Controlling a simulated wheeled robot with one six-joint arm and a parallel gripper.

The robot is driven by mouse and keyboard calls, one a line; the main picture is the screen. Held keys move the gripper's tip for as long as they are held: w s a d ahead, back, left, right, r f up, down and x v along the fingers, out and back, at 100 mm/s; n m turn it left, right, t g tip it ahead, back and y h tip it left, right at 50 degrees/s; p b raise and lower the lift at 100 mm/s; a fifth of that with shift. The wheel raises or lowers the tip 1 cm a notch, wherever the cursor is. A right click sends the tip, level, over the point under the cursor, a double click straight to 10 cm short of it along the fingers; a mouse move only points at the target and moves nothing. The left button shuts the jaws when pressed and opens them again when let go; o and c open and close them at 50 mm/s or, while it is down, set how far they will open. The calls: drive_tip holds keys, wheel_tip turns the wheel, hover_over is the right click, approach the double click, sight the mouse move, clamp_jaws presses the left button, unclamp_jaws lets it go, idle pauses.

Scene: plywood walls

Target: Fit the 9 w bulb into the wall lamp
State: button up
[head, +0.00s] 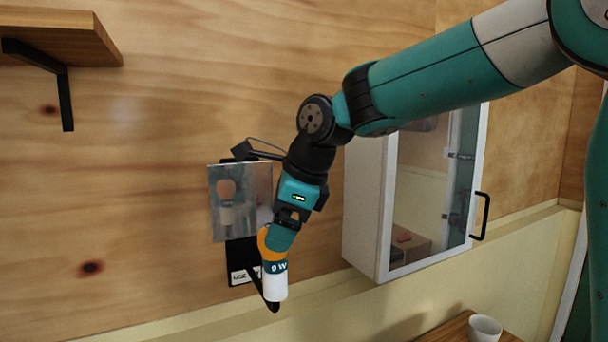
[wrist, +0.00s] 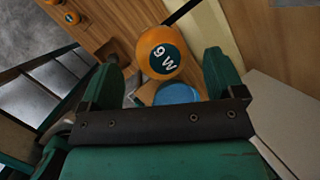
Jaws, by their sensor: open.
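The orange bulb marked 9 W (head: 265,243) stands upright at the top of a white cylinder (head: 274,287), which sits at the end of a black wall bracket (head: 240,268). This looks like the wall lamp with its socket. The bulb's lower end is hidden, so I cannot tell how deep it sits. My gripper (head: 279,240) points down at the bulb from above. In the wrist view the bulb (wrist: 158,53) lies between the two green fingers of my open gripper (wrist: 165,75), with a gap visible on the right side. I cannot tell whether any finger touches it.
A reflective panel (head: 240,202) hangs on the plywood wall right behind the lamp. A white glass-doored cabinet (head: 369,205) stands close on the right. A wooden shelf (head: 60,38) is at upper left, and a white cup (head: 485,328) at lower right. Another orange bulb (wrist: 72,18) shows in the wrist view.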

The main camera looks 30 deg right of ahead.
drive_tip(key=p+v, duration=0.1)
drive_tip(key=v, duration=1.2)
drive_tip(key=shift+f, duration=0.15)
drive_tip(key=s+a+f+n+g+b, duration=0.1)
drive_tip(key=s+a+f+n+b, duration=0.2)
drive_tip(key=s+f+n, duration=0.3)
drive_tip(key=s+a+f+n+g+b, duration=0.1)
drive_tip(key=s+a+f+n+b, duration=0.2)
drive_tip(key=f+n, duration=1.1)
drive_tip(key=s+a+f+n+g+y+b, duration=0.1)
drive_tip(key=s+a+f+n+g+b, duration=0.1)
drive_tip(key=s+f+n+b, duration=0.3)
drive_tip(key=shift+s+a+f+n, duration=0.45)
drive_tip(key=shift+s+f+n, duration=2)
drive_tip(key=shift+f, duration=0.6)
drive_tip(key=shift+w, duration=0.15)
